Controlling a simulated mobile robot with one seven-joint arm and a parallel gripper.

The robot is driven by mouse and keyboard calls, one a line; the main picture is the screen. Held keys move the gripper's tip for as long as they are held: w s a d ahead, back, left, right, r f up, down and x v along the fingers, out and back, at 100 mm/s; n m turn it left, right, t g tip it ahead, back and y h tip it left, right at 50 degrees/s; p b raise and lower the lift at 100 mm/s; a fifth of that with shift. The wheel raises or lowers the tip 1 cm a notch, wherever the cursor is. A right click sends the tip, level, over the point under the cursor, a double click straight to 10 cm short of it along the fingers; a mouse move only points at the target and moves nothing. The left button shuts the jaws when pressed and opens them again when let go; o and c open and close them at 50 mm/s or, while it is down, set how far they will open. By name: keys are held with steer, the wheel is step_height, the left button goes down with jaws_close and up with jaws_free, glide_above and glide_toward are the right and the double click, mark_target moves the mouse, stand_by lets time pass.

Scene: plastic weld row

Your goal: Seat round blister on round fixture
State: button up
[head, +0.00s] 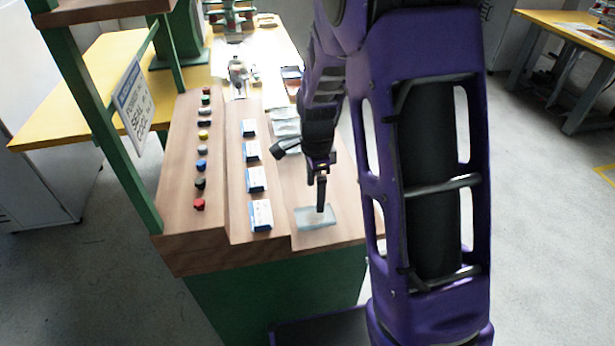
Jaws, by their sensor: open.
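My gripper (321,210) points straight down at the near right end of the wooden bench, and its fingers are open. Its fingertips are at a pale translucent plastic piece (304,222) lying on the bench; I cannot tell whether they touch it. The piece looks rectangular in outline from here, and I cannot make out whether it is the round blister. More pale clear plastic pieces (286,128) lie farther back in the same column, partly hidden by my arm. I cannot make out a round fixture from this view.
The stepped wooden bench (185,240) carries a row of small coloured knobs (201,165) and a row of blue-and-white boxes (260,215). A green post frame with a sign (132,103) stands at the left. A cluttered brightly lit table (262,50) lies beyond.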

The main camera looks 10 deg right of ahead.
steer(key=f+b, duration=0.1)
steer(key=f, duration=0.1)
steer(key=f+b, duration=0.1)
steer(key=b, duration=0.1)
steer(key=f+b, duration=0.1)
steer(key=f, duration=0.1)
steer(key=shift+s+f, duration=0.25)
steer(key=shift+f, duration=0.9)
steer(key=shift+w, duration=0.1)
steer(key=c, duration=0.8)
steer(key=shift+r, duration=0.1)
step_height(320, 180, up, 4)
steer(key=p, duration=0.3)
steer(key=shift+r, duration=0.15)
